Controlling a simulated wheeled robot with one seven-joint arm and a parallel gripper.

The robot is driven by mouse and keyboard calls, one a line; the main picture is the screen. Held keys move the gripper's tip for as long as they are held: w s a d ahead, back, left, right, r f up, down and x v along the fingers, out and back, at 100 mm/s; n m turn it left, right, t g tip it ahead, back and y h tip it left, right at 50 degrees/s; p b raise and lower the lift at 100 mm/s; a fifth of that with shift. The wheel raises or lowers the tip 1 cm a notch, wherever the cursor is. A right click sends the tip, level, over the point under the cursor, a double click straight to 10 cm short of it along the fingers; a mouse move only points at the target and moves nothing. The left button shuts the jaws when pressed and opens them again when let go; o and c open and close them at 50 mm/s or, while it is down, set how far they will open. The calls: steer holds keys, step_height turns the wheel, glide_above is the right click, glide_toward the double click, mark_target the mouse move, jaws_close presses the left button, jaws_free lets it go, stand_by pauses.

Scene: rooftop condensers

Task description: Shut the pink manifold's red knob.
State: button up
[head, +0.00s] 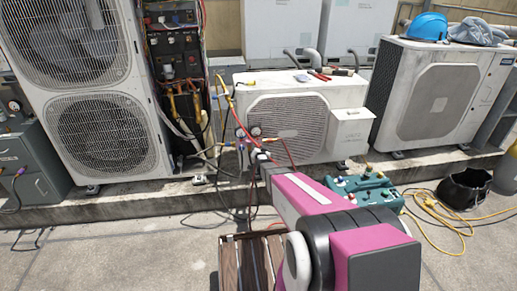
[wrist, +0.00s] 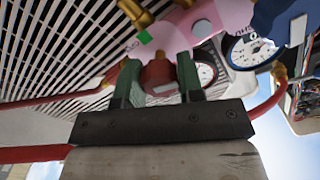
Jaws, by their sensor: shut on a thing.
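The pink manifold (wrist: 185,35) shows in the wrist view in front of a white grille, with dial gauges and brass fittings on it. Its red knob (wrist: 158,76) sits between the two green fingers of my gripper (wrist: 160,82), which is shut on it. A blue manifold part (wrist: 275,15) with a gauge (wrist: 252,50) is at the right. In the head view my pink and grey arm reaches to the gauges at the small condenser; my gripper (head: 262,157) is small there, and the knob cannot be made out.
The small condenser (head: 290,122) stands behind the manifold on a low concrete ledge. Red hoses (wrist: 45,103) run to both sides of the knob. A large condenser (head: 105,135) stands left.

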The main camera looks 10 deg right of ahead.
steer(key=m, duration=1.1)
steer(key=shift+m, duration=2.1)
steer(key=o, duration=0.9)
steer(key=s, duration=1.1)
